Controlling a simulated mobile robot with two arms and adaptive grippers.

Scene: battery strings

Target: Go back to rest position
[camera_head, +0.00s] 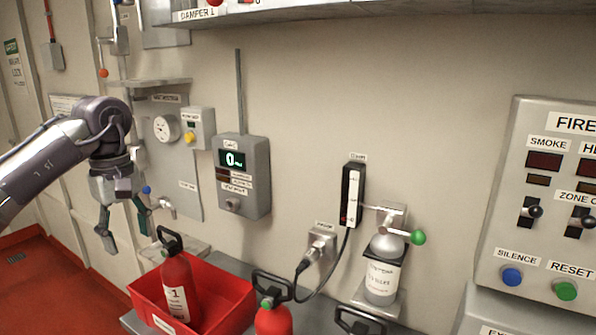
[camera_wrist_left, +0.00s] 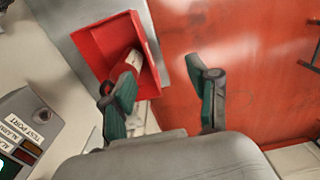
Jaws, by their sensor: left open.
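My left gripper (camera_head: 125,222) hangs from the arm on the left of the head view, pointing down. Its two fingers are apart with nothing between them. It is in the air in front of the wall, left of and a little above the red bin (camera_head: 222,297). A red extinguisher (camera_head: 177,283) with a "1" on its label stands in that bin. In the left wrist view my left gripper (camera_wrist_left: 162,95) is open above the floor, with the bin (camera_wrist_left: 90,42) beyond its fingers. My right gripper does not show.
A second red extinguisher (camera_head: 273,319) stands right of the bin. A grey gauge box (camera_head: 243,180) is on the wall, and a white-labelled cylinder (camera_head: 382,275) stands in a bracket. The fire panel (camera_head: 548,200) is at the right. A shelf (camera_head: 375,10) overhangs the top.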

